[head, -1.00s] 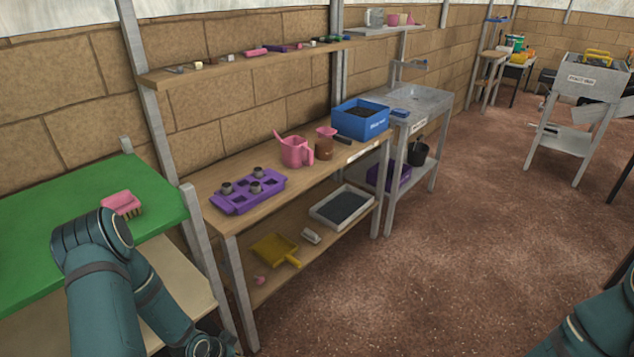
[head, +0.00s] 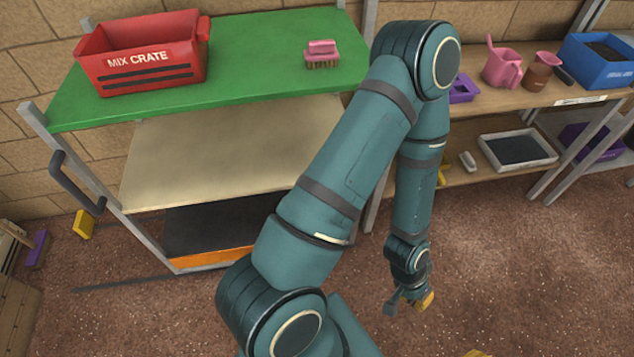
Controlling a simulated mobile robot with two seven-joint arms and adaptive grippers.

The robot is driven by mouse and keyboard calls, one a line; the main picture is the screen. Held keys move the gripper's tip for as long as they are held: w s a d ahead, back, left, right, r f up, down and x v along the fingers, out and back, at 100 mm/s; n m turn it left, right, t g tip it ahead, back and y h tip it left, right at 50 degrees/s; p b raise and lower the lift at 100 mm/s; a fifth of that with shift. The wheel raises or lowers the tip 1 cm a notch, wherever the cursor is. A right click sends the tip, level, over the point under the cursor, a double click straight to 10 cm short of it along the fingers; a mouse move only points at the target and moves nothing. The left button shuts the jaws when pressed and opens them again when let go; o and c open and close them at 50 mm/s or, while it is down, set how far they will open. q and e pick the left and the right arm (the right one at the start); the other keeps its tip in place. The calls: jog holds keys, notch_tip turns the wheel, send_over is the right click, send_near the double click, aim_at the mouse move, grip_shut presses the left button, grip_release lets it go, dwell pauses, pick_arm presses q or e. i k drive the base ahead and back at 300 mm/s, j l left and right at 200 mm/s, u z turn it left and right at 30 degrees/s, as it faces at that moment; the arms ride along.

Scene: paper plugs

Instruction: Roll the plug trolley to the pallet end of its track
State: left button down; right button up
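The plug trolley (head: 140,180), a rack with a green top, cream middle shelf and dark bottom shelf, stands left of centre in the head view. A dark handle (head: 76,183) is on its left end. A thin dark strip (head: 125,283), perhaps the track, runs along the floor to its left. Wooden slats (head: 15,310) at the left edge may be the pallet. My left arm covers the trolley's right part. My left gripper (head: 410,302) hangs low right of the trolley, apart from the handle, its fingers apart and empty. A yellow bit at the bottom edge may be my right gripper (head: 477,353).
A red mix crate (head: 145,55) and a pink brush (head: 322,54) sit on the green top. A yellow block (head: 83,224) is on the floor by the trolley's left end. A wooden bench (head: 555,115) stands to the right. The floor in front is clear.

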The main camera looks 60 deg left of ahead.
aim_at(221, 153)
jog(key=u, duration=2.55)
